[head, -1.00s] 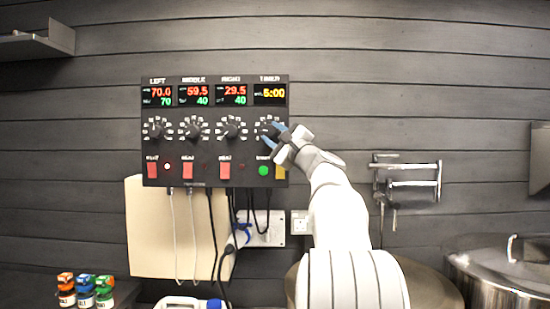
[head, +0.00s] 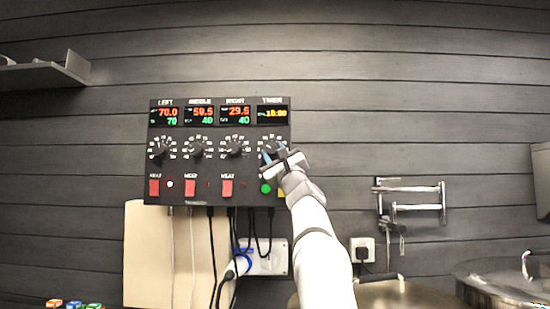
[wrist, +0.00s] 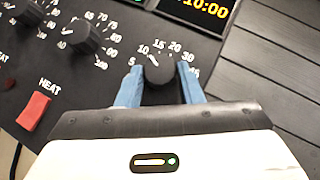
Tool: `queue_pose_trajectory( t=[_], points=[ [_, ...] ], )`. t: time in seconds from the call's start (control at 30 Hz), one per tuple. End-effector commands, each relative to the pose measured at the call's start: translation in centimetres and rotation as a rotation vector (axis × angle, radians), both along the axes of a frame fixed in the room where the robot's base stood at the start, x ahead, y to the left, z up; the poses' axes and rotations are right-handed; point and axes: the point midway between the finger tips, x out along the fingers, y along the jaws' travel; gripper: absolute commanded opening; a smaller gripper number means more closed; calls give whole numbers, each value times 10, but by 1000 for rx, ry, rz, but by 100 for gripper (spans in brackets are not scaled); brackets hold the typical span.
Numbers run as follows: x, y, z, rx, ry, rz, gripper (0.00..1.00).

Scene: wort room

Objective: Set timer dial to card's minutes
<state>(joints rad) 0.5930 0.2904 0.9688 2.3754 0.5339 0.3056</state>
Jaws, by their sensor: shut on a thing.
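The timer dial (wrist: 160,70) is a black knob with a scale marked 5, 10, 15, 20, 30 and on. Its white pointer mark is near the 10. The timer display (wrist: 205,8) reads 10:00 in amber; it also shows in the head view (head: 272,114), where it is blurred. My gripper (wrist: 160,87) is shut on the dial, one blue finger on each side. In the head view my gripper (head: 274,153) covers much of the dial. I cannot make out a minutes card in these frames.
The black control panel (head: 218,190) carries three other dials and red heat switches left of the timer. A green button (head: 265,188) sits just below my gripper. Cables and a socket (head: 277,262) are beneath. A wall rack (head: 412,200) and metal pots (head: 505,280) are at right.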

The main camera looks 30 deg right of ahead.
Motion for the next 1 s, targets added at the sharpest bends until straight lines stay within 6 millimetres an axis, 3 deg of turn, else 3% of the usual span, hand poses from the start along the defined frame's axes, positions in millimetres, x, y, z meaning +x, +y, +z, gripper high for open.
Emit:
queue_pose_trajectory(
  t=[0.2, 0.23, 0.5, 0.77, 1.0],
  points=[
    [1, -1, -2, 2, 4, -1, 10],
    [1, -1, -2, 1, 3, -1, 34],
    [0, 0, -1, -1, 2, 0, 55],
    [-2, 0, -2, -1, 2, 0, 55],
    [-26, 3, -24, 0, 1, -1, 55]
  ],
)
